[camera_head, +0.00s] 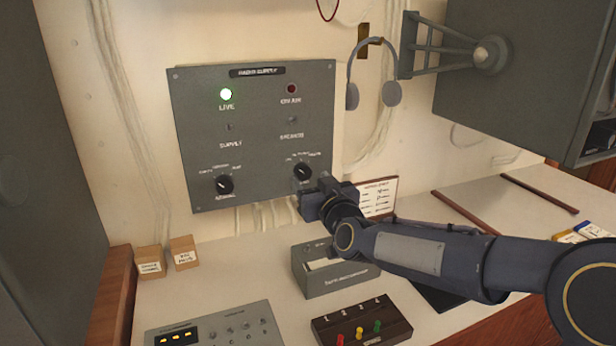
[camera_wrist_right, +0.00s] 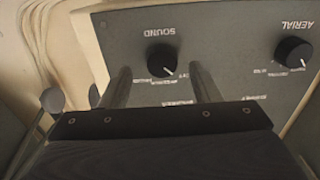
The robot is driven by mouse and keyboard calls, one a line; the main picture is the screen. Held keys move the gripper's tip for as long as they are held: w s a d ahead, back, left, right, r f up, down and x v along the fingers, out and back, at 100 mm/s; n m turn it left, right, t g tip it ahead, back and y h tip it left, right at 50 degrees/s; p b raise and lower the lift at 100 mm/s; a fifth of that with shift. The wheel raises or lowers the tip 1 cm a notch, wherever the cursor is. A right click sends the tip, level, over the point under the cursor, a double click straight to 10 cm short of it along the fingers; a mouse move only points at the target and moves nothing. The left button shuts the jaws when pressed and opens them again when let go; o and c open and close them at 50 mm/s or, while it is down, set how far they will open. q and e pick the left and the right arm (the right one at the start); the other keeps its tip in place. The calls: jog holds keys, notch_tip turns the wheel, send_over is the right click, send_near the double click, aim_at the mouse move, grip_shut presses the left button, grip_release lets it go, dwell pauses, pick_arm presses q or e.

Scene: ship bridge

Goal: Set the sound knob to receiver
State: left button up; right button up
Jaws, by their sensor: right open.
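The sound knob (camera_head: 302,172) is a round black knob at the lower right of the grey radio supply panel (camera_head: 255,130). In the inverted wrist view the sound knob (camera_wrist_right: 160,58) sits beneath the word SOUND, its white mark pointing down and right. The small position labels around it are too blurred to read surely. My right gripper (camera_head: 316,198) is just below and in front of the knob. In the wrist view its open fingers (camera_wrist_right: 162,82) stand apart to either side of the knob, with nothing between them; contact cannot be told. My left gripper is out of view.
The aerial knob (camera_head: 223,185) is at the panel's lower left. A green live lamp (camera_head: 226,94) glows above. Headphones (camera_head: 391,92) hang right of the panel. A grey box (camera_head: 332,277) and a dark box with coloured pegs (camera_head: 362,322) stand on the desk below my arm.

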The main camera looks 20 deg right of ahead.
aim_at(303, 172)
jog(key=shift+w+a, duration=0.1)
jog(key=shift+w, duration=1.35)
